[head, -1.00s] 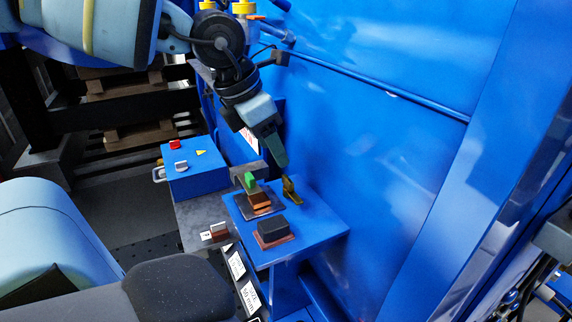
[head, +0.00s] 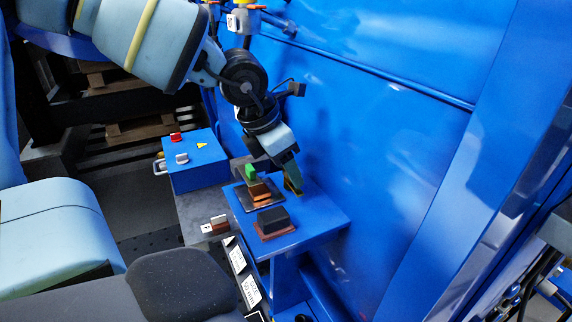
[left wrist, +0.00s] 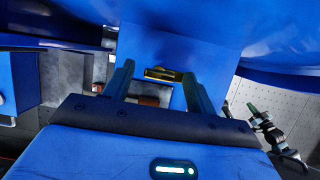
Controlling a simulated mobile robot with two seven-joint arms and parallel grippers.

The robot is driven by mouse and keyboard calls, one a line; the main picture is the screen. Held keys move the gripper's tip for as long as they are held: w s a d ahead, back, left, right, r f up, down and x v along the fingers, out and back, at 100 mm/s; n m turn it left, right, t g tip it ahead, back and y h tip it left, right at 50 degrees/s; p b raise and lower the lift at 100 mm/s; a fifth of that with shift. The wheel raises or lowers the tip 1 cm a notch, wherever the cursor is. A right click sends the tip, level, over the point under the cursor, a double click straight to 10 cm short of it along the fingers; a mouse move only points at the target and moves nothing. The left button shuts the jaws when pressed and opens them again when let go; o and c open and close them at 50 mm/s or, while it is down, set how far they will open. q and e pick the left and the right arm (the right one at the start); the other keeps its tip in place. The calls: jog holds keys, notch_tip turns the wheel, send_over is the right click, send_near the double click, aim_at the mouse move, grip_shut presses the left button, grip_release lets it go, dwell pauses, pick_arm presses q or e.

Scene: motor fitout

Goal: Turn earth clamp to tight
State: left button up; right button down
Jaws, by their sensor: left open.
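The earth clamp appears to be the small brass piece (head: 299,191) on the blue shelf; in the head view my left gripper hides most of it. In the left wrist view the brass bar (left wrist: 163,74) lies crosswise between the two fingertips, with gaps on both sides. My left gripper (head: 291,178) reaches down over it from above, open; its two fingers also show in the left wrist view (left wrist: 157,72). A small arm with a greenish finger, seemingly my right gripper (left wrist: 250,112), shows at the right of the left wrist view, too small to read its jaws.
The blue shelf (head: 318,230) also carries a dark block (head: 273,219) on a brown base and a brown-and-green block (head: 258,191), close to the gripper. A blue box (head: 196,168) with red and grey knobs stands left. A tall blue wall (head: 380,150) rises behind.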

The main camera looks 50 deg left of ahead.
jog(key=shift+w, duration=0.1)
pick_arm(q)
jog(key=c, duration=1)
